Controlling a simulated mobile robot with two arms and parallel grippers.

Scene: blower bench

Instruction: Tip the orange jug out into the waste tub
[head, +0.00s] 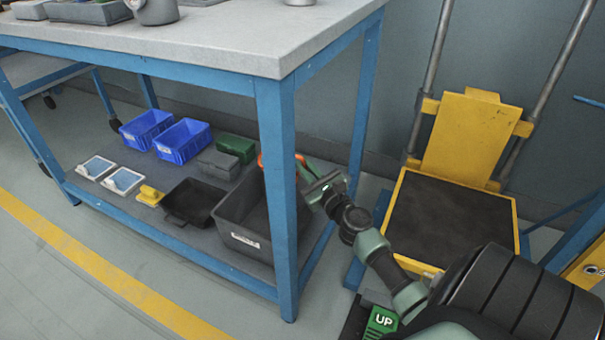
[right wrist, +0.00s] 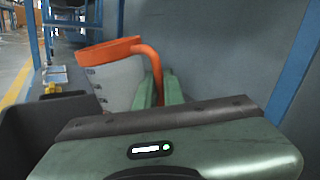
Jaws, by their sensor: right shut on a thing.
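The orange jug (right wrist: 112,50) shows in the right wrist view with an orange rim and handle and a pale grey body with marks. It looks slightly tilted; its contents are hidden. In the head view only bits of its orange (head: 299,157) show beside the blue bench leg. My right gripper (right wrist: 158,90) is shut on the jug's handle; in the head view it (head: 312,176) is just right of the leg. The dark grey waste tub (head: 244,240), with a white label, stands on the lower shelf below and left of the gripper. My left gripper is out of view.
The blue bench leg (head: 277,200) stands in front of the tub and close to my right arm. A black tray (head: 190,203), blue bins (head: 182,141) and a green box (head: 236,148) share the shelf. A yellow trolley (head: 465,140) stands at the right.

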